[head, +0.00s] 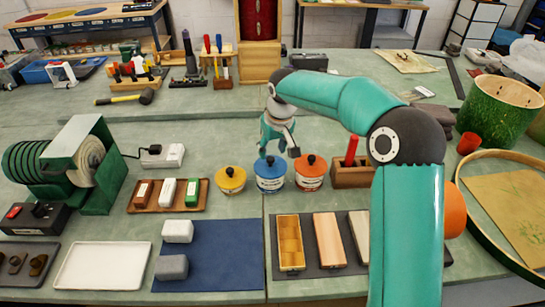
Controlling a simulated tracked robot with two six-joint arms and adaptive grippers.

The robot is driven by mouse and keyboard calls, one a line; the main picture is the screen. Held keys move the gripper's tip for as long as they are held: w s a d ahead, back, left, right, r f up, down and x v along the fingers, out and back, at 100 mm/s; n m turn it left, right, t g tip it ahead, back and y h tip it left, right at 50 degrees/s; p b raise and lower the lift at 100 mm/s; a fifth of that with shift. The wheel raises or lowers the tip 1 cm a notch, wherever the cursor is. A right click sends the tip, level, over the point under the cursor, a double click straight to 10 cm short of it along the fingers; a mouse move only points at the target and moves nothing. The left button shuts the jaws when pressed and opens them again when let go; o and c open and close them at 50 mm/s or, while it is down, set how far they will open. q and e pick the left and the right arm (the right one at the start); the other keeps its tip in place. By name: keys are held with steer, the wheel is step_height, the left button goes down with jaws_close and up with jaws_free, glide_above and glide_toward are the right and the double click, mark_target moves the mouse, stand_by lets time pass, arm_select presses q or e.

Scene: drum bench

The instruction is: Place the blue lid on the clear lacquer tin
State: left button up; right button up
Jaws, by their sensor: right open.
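The blue lid (270,168) lies on top of the middle tin (271,185) and looks about level; I cannot tell whether it is fully seated. The tin's pale label is too small to read. My right gripper (279,153) is open just above the blue lid, its fingers pointing down and apart. I see nothing held between them. A tin with a yellow lid (231,176) stands to the left, and a tin with an orange lid (310,167) to the right. My left gripper is not in the picture.
A wooden block with a red-handled tool (351,153) stands right of the tins. A tray of small blocks (167,196) is to the left. In front are a blue mat (220,255) and a dark mat with wooden blocks (304,272). A green drum shell (495,108) stands at right.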

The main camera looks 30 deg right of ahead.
steer(key=v, duration=0.6)
steer(key=shift+r, duration=0.35)
steer(key=shift+r, duration=0.1)
